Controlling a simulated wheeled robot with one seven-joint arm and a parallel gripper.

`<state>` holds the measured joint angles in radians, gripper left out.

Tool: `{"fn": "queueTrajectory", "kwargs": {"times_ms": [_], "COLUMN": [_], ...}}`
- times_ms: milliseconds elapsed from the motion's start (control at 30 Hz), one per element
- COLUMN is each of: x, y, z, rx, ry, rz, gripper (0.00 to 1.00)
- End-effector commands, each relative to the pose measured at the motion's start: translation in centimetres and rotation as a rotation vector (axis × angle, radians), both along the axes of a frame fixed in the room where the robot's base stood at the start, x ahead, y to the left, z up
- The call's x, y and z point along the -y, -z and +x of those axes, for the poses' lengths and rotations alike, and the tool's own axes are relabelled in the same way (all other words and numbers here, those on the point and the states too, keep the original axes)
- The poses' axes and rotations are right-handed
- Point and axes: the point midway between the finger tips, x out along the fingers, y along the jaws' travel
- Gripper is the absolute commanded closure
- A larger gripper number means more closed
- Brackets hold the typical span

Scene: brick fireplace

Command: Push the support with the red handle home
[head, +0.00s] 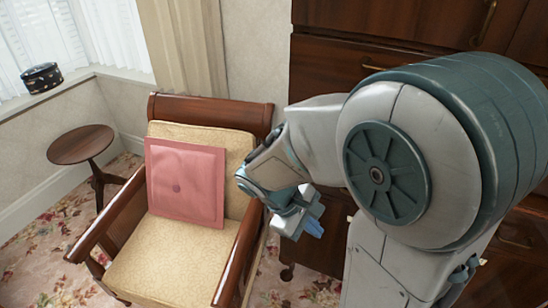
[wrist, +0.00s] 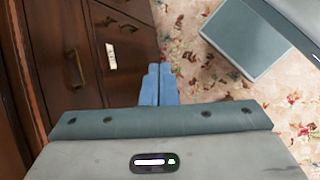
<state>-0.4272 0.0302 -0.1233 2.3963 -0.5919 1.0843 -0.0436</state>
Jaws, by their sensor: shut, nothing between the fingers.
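No support with a red handle can be made out in either view; my arm hides part of the dark wooden cabinet (head: 330,60) in the head view. My gripper (head: 314,228) is low in front of the cabinet, right of the armchair, pointing down. Its blue fingers are together in the wrist view (wrist: 157,68), empty and apart from the cabinet front, over the floor.
A wooden armchair (head: 170,262) with a pink cushion (head: 185,183) stands close to the left of my gripper. A small round table (head: 80,145) is further left, and a dark round box (head: 42,78) sits on the window ledge. Flowered carpet (wrist: 185,35) shows beside the cabinet.

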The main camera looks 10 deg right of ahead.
Motion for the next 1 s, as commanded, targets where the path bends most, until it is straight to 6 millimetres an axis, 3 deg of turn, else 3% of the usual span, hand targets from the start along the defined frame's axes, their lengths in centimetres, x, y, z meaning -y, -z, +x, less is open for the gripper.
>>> {"fn": "queueTrajectory", "kwargs": {"times_ms": [267, 600, 800, 1000], "x": [-2.0, -9.5, -12.6, -12.3], "y": [1.4, 3.0, 3.8, 3.9], "z": [5.4, 11.7, 12.9, 14.0], "rx": [-0.221, -0.339, -0.346, -0.348], "ry": [-0.46, -0.971, -1.112, -1.136], "rz": [-0.44, -0.968, -1.125, -1.153], "gripper": [1.0, 1.0, 1.0, 1.0]}}
